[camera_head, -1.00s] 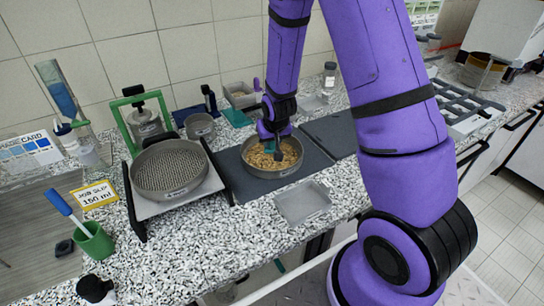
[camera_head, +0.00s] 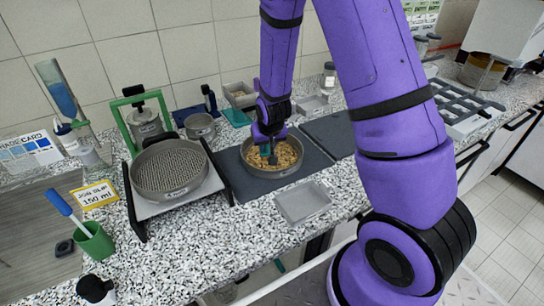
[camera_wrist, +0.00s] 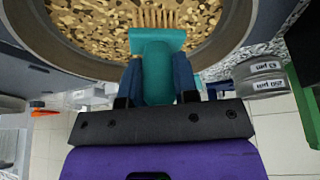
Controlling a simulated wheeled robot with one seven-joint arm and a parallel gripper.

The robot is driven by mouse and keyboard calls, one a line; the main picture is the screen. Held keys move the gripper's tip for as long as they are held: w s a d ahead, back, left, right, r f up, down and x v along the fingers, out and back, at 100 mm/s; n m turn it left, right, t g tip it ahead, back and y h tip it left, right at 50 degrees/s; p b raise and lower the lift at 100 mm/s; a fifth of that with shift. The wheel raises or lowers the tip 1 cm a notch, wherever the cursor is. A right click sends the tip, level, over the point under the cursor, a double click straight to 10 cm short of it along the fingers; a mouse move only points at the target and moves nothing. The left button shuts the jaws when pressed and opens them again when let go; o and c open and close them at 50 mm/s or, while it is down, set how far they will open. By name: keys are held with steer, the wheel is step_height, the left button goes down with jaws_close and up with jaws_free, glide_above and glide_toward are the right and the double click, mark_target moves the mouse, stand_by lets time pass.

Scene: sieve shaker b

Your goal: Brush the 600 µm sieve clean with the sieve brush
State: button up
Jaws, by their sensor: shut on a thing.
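The sieve (camera_head: 272,171) is a round grey pan on a dark mat, with tan and brown grains (camera_head: 286,155) spread inside it. Its label is too small to read. My gripper (camera_head: 265,140) is above the sieve and points down into it. In the wrist view my gripper (camera_wrist: 158,85) is shut on the teal handle of the sieve brush (camera_wrist: 158,42). The tan bristles (camera_wrist: 160,17) point toward the grains inside the rim. In the head view the teal brush (camera_head: 271,158) shows small at the grains; I cannot tell whether the bristles touch them.
A larger sieve (camera_head: 169,168) rests on a tilted stand at left. An empty grey tray (camera_head: 303,203) lies in front of the mat. A green cup (camera_head: 95,242) holding a blue-handled tool stands front left. A dark mat (camera_head: 330,136) at right is bare.

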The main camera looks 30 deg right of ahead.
mark_target(279, 149)
steer(key=shift+w+d+f, duration=0.1)
steer(key=shift+w+d, duration=0.2)
steer(key=shift+d, duration=0.65)
steer(key=shift+w+d+r, duration=0.1)
steer(key=shift+w+d, duration=0.25)
steer(key=shift+d, duration=0.6)
steer(key=shift+w+d+f, duration=0.1)
steer(key=shift+w+d, duration=0.2)
steer(key=shift+d, duration=0.65)
step_height(279, 149, up, 9)
